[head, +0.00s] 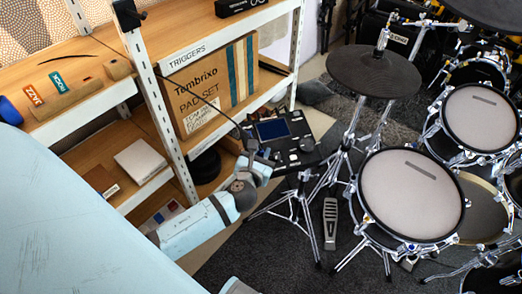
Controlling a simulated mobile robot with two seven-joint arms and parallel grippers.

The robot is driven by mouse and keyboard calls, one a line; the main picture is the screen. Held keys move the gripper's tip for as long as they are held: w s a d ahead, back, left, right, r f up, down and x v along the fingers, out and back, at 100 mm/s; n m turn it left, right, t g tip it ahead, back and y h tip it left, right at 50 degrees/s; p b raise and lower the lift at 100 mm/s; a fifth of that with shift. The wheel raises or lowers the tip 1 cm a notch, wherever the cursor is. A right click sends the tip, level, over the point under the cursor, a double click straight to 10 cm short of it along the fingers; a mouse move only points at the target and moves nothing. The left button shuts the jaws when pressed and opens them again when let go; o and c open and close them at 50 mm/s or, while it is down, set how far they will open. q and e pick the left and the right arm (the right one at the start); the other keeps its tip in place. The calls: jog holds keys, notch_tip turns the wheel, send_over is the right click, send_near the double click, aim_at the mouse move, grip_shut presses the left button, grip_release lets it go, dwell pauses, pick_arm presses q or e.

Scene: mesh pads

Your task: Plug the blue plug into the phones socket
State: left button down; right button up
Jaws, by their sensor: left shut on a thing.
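My left gripper (262,152) is at the middle of the view, in front of the shelf and at the lower left edge of the drum module. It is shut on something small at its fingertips. A thin black cable (205,99) runs from the shelf post down to these fingertips, which fits the blue plug, but its blue body is too small or hidden to make out. The drum module (285,135) is black with a bluish screen and several knobs. The phones socket cannot be made out. My right gripper is not in view.
A white-framed shelf (165,125) with wooden boards stands at the left, holding a pad-set box (205,92) and small items. A drum kit with a large mesh pad (411,194), a cymbal pad (374,71) and stands fills the right. Dark carpet (255,255) is free below.

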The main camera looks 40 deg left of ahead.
pick_arm(q)
jog(key=shift+w+a+f+b, duration=0.2)
jog(key=shift+f+b, duration=0.15)
jog(key=shift+f, duration=0.35)
jog(key=shift+w+a+f+b, duration=0.1)
jog(key=shift+a+f+b, duration=0.2)
jog(key=shift+f, duration=0.35)
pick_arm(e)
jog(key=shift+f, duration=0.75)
pick_arm(q)
jog(key=shift+f, duration=0.35)
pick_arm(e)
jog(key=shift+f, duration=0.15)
pick_arm(q)
jog(key=shift+f+b, duration=0.25)
jog(key=shift+b, duration=0.1)
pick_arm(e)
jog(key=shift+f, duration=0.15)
pick_arm(q)
jog(key=c, duration=0.9)
grip_release()
jog(key=shift+w+a, duration=0.1)
